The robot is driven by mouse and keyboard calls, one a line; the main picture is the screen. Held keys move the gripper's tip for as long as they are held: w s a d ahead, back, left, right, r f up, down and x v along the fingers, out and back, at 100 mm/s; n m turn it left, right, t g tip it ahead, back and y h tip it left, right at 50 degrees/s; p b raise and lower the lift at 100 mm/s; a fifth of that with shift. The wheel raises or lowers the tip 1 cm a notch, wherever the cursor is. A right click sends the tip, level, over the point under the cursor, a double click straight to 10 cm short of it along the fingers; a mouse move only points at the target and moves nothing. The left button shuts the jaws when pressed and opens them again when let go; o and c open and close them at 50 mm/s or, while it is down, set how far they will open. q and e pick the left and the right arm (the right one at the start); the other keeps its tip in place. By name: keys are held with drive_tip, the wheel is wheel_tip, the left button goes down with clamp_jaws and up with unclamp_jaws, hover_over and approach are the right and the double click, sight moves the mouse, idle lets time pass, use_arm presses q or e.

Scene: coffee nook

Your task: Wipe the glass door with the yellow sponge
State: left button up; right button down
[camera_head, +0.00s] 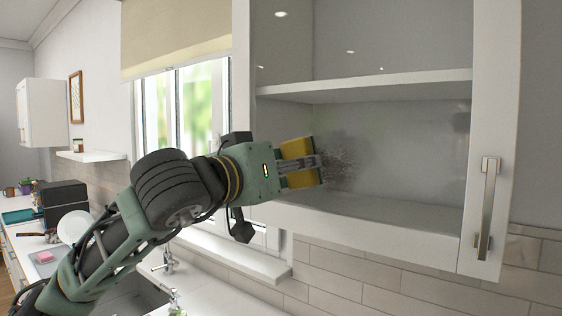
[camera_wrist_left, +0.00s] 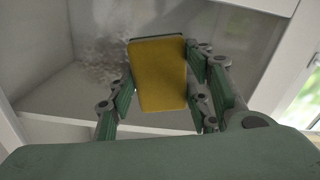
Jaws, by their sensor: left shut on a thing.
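The yellow sponge (camera_head: 299,180) has a dark green backing and is held in my left gripper (camera_head: 308,163), which is shut on it. In the left wrist view the sponge (camera_wrist_left: 158,76) sits between the fingers of the gripper (camera_wrist_left: 160,88). The glass door (camera_head: 400,150) belongs to a white wall cabinet and has a white frame. A grey speckled smudge (camera_head: 342,170) shows on the glass just right of the sponge; it also shows in the left wrist view (camera_wrist_left: 100,62). I cannot tell whether the sponge touches the glass. My right gripper is in neither view.
A metal handle (camera_head: 487,208) stands out at the right of the cabinet door. Below are a window sill (camera_head: 225,256), a faucet (camera_head: 168,262) and a counter with a sink. A window (camera_head: 185,110) with a blind is behind my arm. A black appliance (camera_head: 62,202) stands far left.

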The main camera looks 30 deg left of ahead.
sight(324, 165)
use_arm(q)
drive_tip(key=shift+s+d+p, duration=0.15)
drive_tip(key=shift+d+p, duration=0.15)
drive_tip(key=shift+d, duration=1.2)
drive_tip(key=shift+s+d+p, duration=0.1)
drive_tip(key=shift+d+p, duration=0.2)
drive_tip(key=shift+d, duration=1.2)
drive_tip(key=shift+s+d, duration=0.1)
drive_tip(key=shift+d, duration=2.5)
drive_tip(key=shift+f+b, duration=0.1)
drive_tip(key=shift+b, duration=0.4)
drive_tip(key=shift+a+b, duration=0.3)
drive_tip(key=shift+a, duration=0.3)
drive_tip(key=shift+a+b, duration=0.35)
drive_tip(key=shift+a, duration=0.9)
drive_tip(key=shift+w+a+b, duration=0.2)
drive_tip(key=shift+a+b, duration=0.1)
drive_tip(key=shift+a, duration=0.3)
drive_tip(key=shift+w+a, duration=0.1)
drive_tip(key=shift+a, duration=1.05)
drive_tip(key=a+b, duration=0.1)
drive_tip(key=a, duration=0.5)
drive_tip(key=shift+w+a, duration=0.25)
drive_tip(key=shift+a, duration=0.1)
